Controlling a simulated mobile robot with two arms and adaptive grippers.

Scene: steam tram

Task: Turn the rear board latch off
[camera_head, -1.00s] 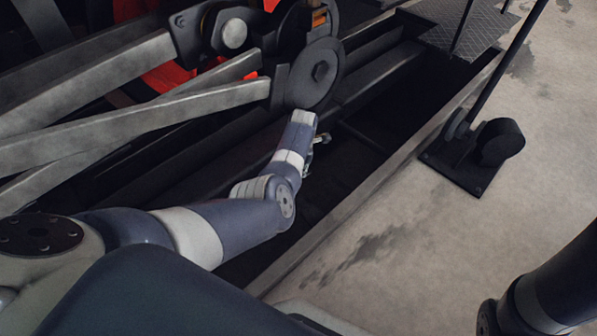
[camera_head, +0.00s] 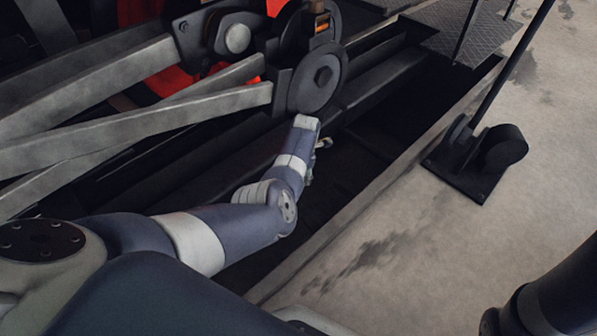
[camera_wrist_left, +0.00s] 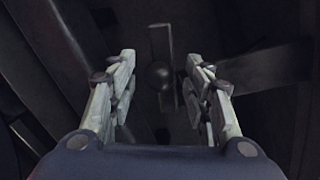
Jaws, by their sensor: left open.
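In the left wrist view, a dark upright bar with a round knob (camera_wrist_left: 159,75) lies between and beyond my fingers. It looks like the latch, but the picture is too dark to be sure, and I cannot tell which way it is turned. My left gripper (camera_wrist_left: 164,70) is open, its two pale fingers on either side of the knob with nothing visibly held. In the head view my left gripper (camera_head: 320,147) is mostly hidden behind my wrist, reaching down into the dark gap below a round grey disc (camera_head: 317,83). My right gripper is not in view.
Grey metal rods (camera_head: 130,125) and dark machinery lie left of the gap. A pit edge (camera_head: 375,190) runs diagonally, with open concrete floor (camera_head: 440,240) to its right. A black stand with a pole (camera_head: 475,160) stands on that floor. A treadplate step (camera_head: 470,30) is at the top.

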